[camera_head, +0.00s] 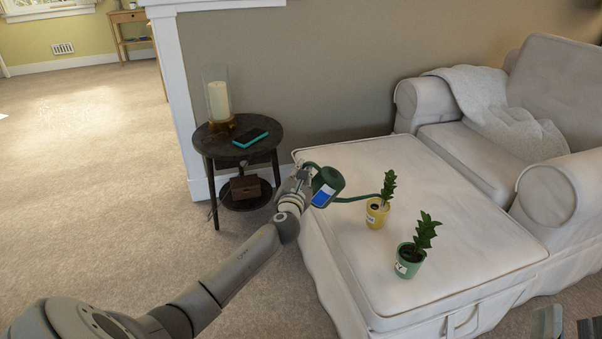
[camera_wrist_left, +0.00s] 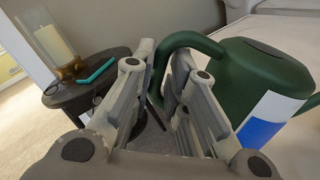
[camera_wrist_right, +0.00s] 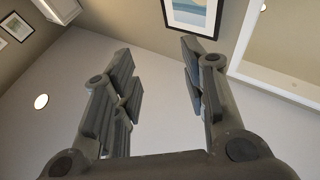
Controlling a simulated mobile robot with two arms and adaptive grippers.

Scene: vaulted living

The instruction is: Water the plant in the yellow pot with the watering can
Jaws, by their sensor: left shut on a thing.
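My left gripper (camera_head: 304,176) is shut on the handle of the dark green watering can (camera_head: 327,184), which has a blue and white label. The can also shows large at the right of the left wrist view (camera_wrist_left: 255,78), its handle between the fingers (camera_wrist_left: 163,65). In the head view the can looks tilted, its thin spout reaching right to the plant in the yellow pot (camera_head: 376,217). I cannot tell whether the spout tip touches the plant, and no water shows. My right gripper (camera_wrist_right: 158,85) is open and empty, facing wall and ceiling.
A green pot (camera_head: 408,266) with a similar plant stands nearer on the white ottoman (camera_head: 365,285). A dark round side table (camera_head: 270,140) at left holds a glass candle holder (camera_head: 219,98) and a teal-edged item (camera_head: 250,137). A white armchair (camera_head: 548,195) adjoins the ottoman.

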